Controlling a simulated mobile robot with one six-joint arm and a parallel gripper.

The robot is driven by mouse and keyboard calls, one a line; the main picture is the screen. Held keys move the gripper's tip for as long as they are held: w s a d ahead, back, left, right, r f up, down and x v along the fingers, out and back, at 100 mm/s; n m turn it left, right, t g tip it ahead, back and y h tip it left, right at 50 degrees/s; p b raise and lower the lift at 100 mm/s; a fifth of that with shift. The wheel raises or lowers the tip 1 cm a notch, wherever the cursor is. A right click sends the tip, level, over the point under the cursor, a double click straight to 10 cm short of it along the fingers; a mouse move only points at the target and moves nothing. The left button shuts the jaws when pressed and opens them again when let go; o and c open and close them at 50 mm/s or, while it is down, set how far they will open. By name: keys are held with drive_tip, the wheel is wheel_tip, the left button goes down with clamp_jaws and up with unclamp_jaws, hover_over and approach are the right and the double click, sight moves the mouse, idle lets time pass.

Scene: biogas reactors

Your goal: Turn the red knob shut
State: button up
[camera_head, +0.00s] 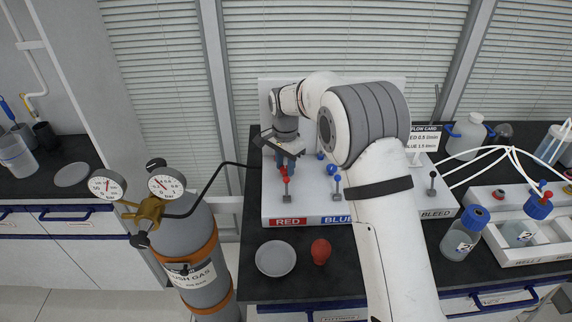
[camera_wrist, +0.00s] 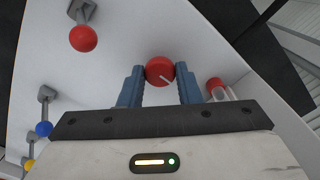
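The red knob (camera_wrist: 160,71) is round with a white pointer line slanting down to the right, seen in the wrist view. My gripper (camera_wrist: 160,78) has its two blue fingers on either side of the knob, with almost no gap showing. I cannot tell whether they press on it or only stand around it. In the head view my gripper (camera_head: 288,160) is at the left part of the white panel (camera_head: 308,206), above the RED label (camera_head: 288,222), and largely hides the knob there.
A red ball-ended lever (camera_wrist: 83,38) and a blue one (camera_wrist: 44,128) stand near the knob. A red-topped clear tube (camera_wrist: 218,90) is close to the right finger. A grey dish (camera_head: 276,258) and red bulb (camera_head: 320,251) lie in front. A gas cylinder (camera_head: 197,255) stands left.

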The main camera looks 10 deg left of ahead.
sight(286, 168)
drive_tip(key=o, duration=0.5)
drive_tip(key=shift+w, duration=0.1)
drive_tip(key=shift+c, duration=0.2)
drive_tip(key=shift+r, duration=0.1)
drive_tip(key=shift+r+b, duration=0.3)
drive_tip(key=shift+r, duration=3.55)
drive_tip(key=shift+d+r, duration=0.15)
drive_tip(key=shift+d, duration=0.1)
drive_tip(key=s+d+r+n, duration=0.1)
drive_tip(key=s+d+r, duration=0.25)
drive_tip(key=d, duration=0.25)
drive_tip(key=s+d+r+n+t, duration=0.1)
drive_tip(key=s+d+r, duration=0.1)
drive_tip(key=s+d, duration=0.4)
drive_tip(key=s+d+r+n, duration=0.1)
drive_tip(key=s+d+r, duration=0.25)
drive_tip(key=d, duration=0.35)
drive_tip(key=s+d+f+n+t, duration=0.1)
drive_tip(key=s+d+f, duration=0.1)
drive_tip(key=s+d, duration=0.3)
drive_tip(key=s+d+f+n, duration=0.2)
drive_tip(key=s+d, duration=0.3)
drive_tip(key=s, duration=0.8)
drive_tip(key=shift+s+d+f+t, duration=0.2)
drive_tip(key=shift+s+f+t, duration=0.15)
drive_tip(key=shift+f, duration=0.35)
